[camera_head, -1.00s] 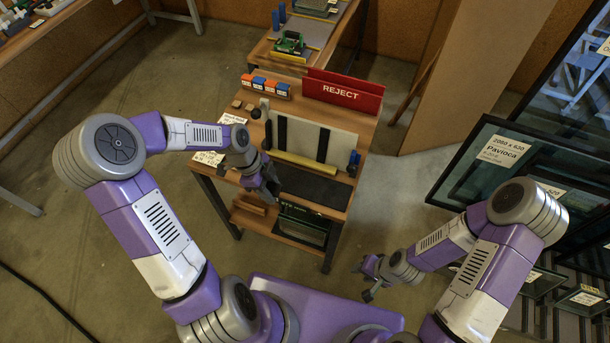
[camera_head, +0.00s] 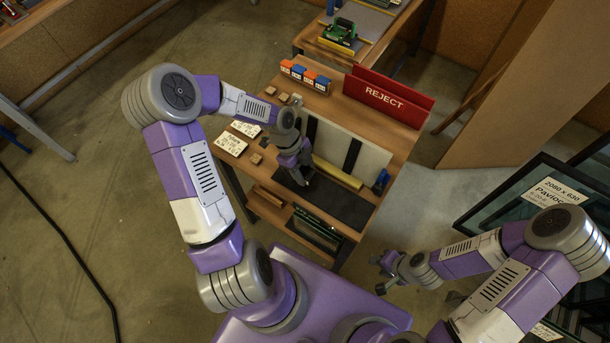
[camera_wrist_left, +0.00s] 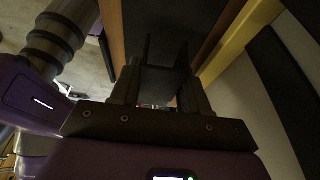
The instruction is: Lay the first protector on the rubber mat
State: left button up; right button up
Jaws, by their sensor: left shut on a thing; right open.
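The rubber mat (camera_head: 345,204) is a dark strip along the front of the wooden workbench. My left gripper (camera_head: 302,179) points down at the mat's left part. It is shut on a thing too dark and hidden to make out. In the left wrist view its two dark fingers (camera_wrist_left: 166,58) stand over a dark surface, with a dark form between them. I cannot tell whether the held thing touches the mat. Small brown blocks (camera_head: 255,158) lie on the bench; I cannot tell whether they are protectors. My right gripper (camera_head: 383,274) is open and empty, off the bench's front right.
A pale panel with black strips (camera_head: 370,158) and a yellow bar (camera_head: 337,173) lie behind the mat. White label cards (camera_head: 230,144) lie at left. A red REJECT bin (camera_head: 388,98) and orange and blue boxes (camera_head: 305,75) stand at the back. Framed glass (camera_head: 540,190) leans at right.

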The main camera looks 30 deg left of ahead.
pick_arm(q)
jog(key=shift+f, duration=1.3)
jog(key=shift+f+b, duration=0.15)
jog(key=shift+b, duration=0.15)
jog(key=o, duration=1)
jog(key=shift+r, duration=0.25)
jog(key=p+v, duration=0.3)
jog(key=v, duration=0.8)
jog(key=shift+a+r, duration=0.25)
jog(key=shift+r, duration=0.1)
